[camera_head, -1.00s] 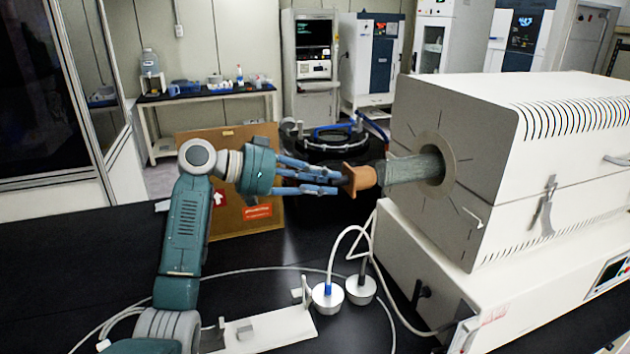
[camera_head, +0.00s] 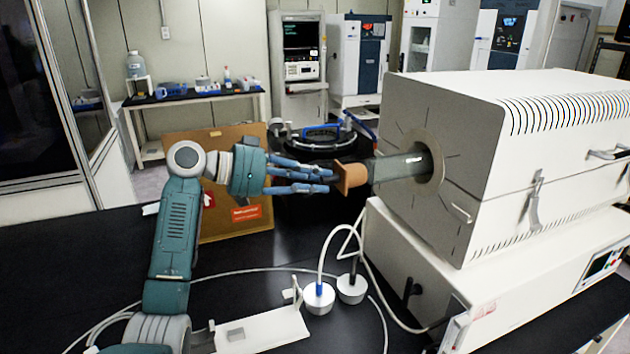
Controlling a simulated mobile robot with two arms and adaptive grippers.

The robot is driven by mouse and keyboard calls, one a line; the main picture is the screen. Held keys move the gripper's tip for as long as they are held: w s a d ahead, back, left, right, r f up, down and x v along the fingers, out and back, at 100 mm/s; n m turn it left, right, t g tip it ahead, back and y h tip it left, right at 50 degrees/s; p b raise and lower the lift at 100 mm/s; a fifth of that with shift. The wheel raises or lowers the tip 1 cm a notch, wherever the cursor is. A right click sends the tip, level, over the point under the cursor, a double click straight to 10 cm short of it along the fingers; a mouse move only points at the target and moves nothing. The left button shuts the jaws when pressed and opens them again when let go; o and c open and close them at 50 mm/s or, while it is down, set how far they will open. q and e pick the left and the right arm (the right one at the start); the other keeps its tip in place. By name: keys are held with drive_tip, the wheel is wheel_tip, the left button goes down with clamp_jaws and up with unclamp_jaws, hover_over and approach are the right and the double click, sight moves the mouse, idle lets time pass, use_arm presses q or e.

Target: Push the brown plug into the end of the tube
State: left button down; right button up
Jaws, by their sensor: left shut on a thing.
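The brown plug (camera_head: 353,177) is at the near left end of the grey tube (camera_head: 391,171), in line with it. It meets or nearly meets the tube's end; I cannot tell how far inside it is. The tube sticks out of the round opening in the white furnace's end face (camera_head: 450,130). My left gripper (camera_head: 328,179) comes in from the left, its blue-grey fingers shut on the plug's left end. The fingertips partly hide that end. My right gripper is not in view.
Two silver-white round end pieces with cables (camera_head: 318,298) stand on the black bench below the plug. A white bracket (camera_head: 262,329) lies at the front. A cardboard box (camera_head: 225,222) stands behind my left gripper. The furnace fills the right side.

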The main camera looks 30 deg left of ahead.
sight(338, 173)
use_arm(q)
drive_tip(key=shift+w+d, duration=0.15)
drive_tip(key=shift+w+d, duration=0.85)
drive_tip(key=shift+w, duration=0.1)
drive_tip(key=shift+w+d, duration=0.2)
drive_tip(key=shift+w, duration=0.05)
idle(1.0)
drive_tip(key=shift+w+d, duration=1.2)
drive_tip(key=shift+w, duration=0.1)
drive_tip(key=c, duration=1.5)
unclamp_jaws()
